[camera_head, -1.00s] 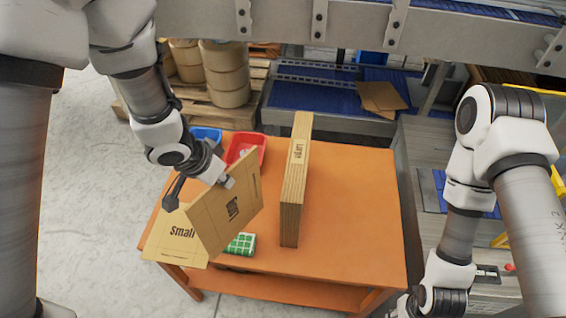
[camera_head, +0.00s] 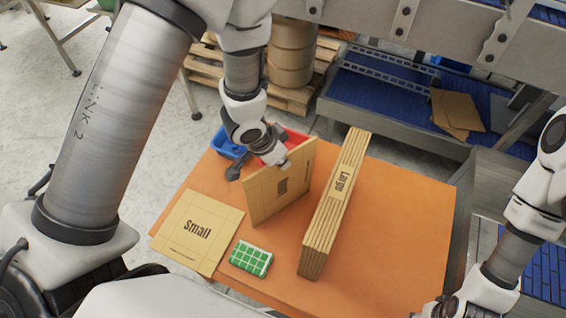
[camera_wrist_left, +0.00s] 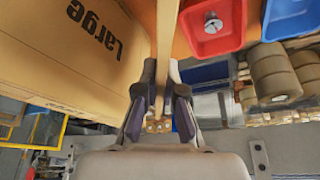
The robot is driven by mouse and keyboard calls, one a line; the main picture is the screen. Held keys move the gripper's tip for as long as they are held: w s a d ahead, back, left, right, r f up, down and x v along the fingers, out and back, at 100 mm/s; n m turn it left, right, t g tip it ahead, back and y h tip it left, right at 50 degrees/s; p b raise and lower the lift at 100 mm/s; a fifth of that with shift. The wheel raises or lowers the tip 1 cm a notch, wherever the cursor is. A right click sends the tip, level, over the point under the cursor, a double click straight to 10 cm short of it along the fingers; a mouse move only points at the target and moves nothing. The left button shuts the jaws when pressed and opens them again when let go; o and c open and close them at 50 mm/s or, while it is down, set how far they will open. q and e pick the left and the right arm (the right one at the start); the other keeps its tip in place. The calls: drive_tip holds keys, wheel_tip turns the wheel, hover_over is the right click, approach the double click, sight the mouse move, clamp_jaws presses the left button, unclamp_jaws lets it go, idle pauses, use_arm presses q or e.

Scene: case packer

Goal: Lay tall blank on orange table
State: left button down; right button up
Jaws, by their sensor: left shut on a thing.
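A tan cardboard blank (camera_head: 290,190) stands upright on or just above the orange table (camera_head: 405,215); I cannot tell if its lower edge touches. Its printed word is too small to read surely. My left gripper (camera_head: 284,160) is shut on its top edge. In the left wrist view the gripper (camera_wrist_left: 160,105) pinches the blank (camera_wrist_left: 167,35), seen edge-on. A flat blank marked Small (camera_head: 197,230) lies at the table's left. A thick upright stack marked Large (camera_head: 340,195) stands right of the held blank. My right gripper (camera_head: 435,308) is at the bottom edge, its fingers unclear.
A green-and-white block (camera_head: 251,258) lies in front of the held blank. A blue bin (camera_head: 226,142) and a red bin (camera_head: 297,137) sit at the table's back left. The table's right part is clear. Conveyor machinery (camera_head: 400,85) stands behind.

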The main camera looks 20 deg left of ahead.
use_arm(q)
drive_tip(key=shift+s+a+f, duration=0.1)
drive_tip(key=shift+s, duration=0.2)
drive_tip(key=c, duration=1.5)
unclamp_jaws()
drive_tip(key=shift+o, duration=1)
drive_tip(key=shift+w+f, duration=0.1)
drive_tip(key=shift+w, duration=0.15)
